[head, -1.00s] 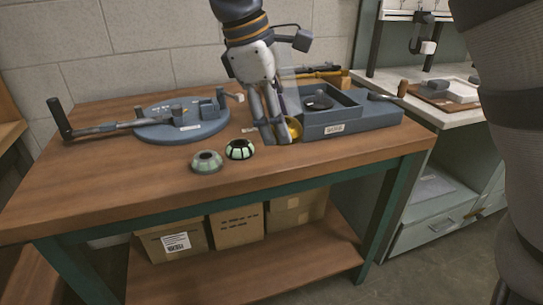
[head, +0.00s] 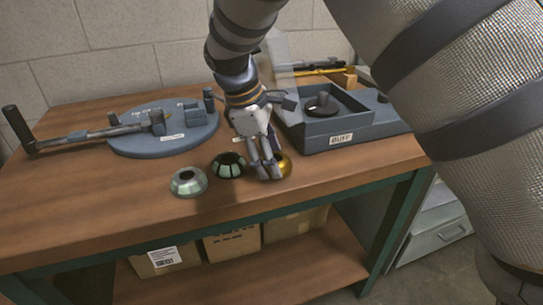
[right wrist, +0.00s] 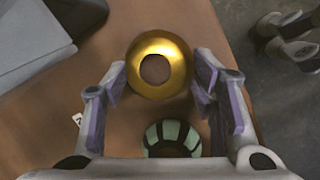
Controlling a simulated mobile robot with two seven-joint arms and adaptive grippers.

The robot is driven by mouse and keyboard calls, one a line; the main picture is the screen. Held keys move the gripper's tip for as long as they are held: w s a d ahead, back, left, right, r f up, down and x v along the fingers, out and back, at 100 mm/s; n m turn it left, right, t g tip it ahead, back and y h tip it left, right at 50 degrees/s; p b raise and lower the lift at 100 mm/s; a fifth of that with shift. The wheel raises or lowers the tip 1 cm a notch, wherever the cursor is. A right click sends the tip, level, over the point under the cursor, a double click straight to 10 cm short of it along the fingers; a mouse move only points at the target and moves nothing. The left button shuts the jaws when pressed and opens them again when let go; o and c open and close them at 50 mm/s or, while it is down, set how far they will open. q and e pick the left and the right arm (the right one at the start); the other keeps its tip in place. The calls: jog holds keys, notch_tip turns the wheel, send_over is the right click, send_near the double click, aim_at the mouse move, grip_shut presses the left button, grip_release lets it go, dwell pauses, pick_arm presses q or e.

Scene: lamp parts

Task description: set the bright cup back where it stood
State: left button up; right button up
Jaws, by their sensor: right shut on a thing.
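The bright cup (head: 285,165) is a shiny gold ring-shaped cup near the front edge of the bench. My right gripper (head: 268,174) points down and is shut on it. In the right wrist view the gold cup (right wrist: 158,46) sits between the two fingers, its round opening facing the camera. I cannot tell whether its underside touches the bench. A dark cup with pale green panels (head: 228,165) stands just left of the gripper, and a paler grey-green cup (head: 188,182) stands further left. My left gripper is out of view.
A blue-grey box marked BUFF (head: 342,138) stands behind and right of the gold cup. A round blue-grey fixture (head: 165,140) with a long-handled lever (head: 80,138) is at the back left. The bench top (head: 100,215) is bare at front left.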

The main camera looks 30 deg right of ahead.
jog(key=shift+s+a+r, duration=0.1)
jog(key=shift+s+r, duration=0.1)
jog(key=shift+s, duration=0.15)
jog(key=shift+w, duration=0.25)
jog(key=o, duration=1.5)
jog(key=shift+w+f, duration=0.15)
jog(key=shift+w, duration=0.15)
jog(key=shift+o, duration=0.2)
jog(key=shift+s, duration=0.15)
jog(key=v, duration=1.2)
